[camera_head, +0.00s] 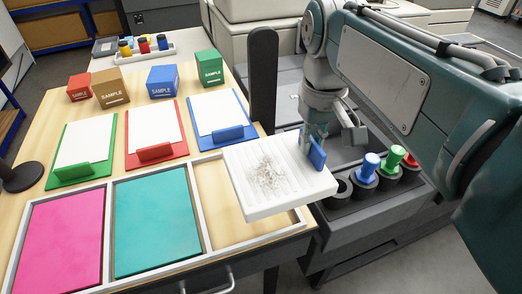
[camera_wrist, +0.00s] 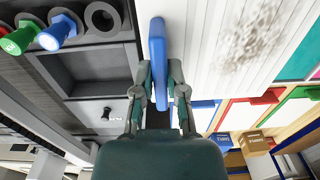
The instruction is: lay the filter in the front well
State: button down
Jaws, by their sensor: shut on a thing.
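The filter (camera_head: 275,178) is a white, ribbed square panel with a grey dusty patch and a blue handle on its right side. My gripper (camera_head: 314,140) is shut on that blue handle and holds the panel roughly level. In the wrist view my gripper (camera_wrist: 158,85) has the blue handle between its fingers, with the ribbed filter (camera_wrist: 210,45) beside it. The panel hangs over the bare-bottomed right well (camera_head: 212,183) of the white frame and past the table's right edge. It hides much of that well. I cannot tell the height of the gap.
Magenta (camera_head: 62,240) and teal (camera_head: 155,225) panels fill the other wells. Behind are clipboards, sample boxes (camera_head: 163,81) and a tray of small jars (camera_head: 145,47). A black post (camera_head: 263,75) rises behind the filter. Colored plugs (camera_head: 387,162) stand in holders at right.

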aim_at(275, 143)
jog(key=a, duration=0.1)
jog(key=w+a+f, duration=0.2)
jog(key=shift+a, duration=0.25)
jog(key=f, duration=0.1)
jog(key=w+a+f, duration=0.1)
jog(key=a+f, duration=0.1)
jog(key=shift+w+a+f, duration=0.2)
jog(key=shift+w+f, duration=0.15)
jog(key=shift+f, duration=0.05)
jog(key=shift+w+a+f, duration=0.25)
jog(key=shift+a+f, duration=0.15)
jog(key=shift+f, duration=0.2)
jog(key=shift+w+a+f, duration=0.15)
jog(key=shift+f, duration=1.6)
jog(key=c, duration=0.7)
grip_release()
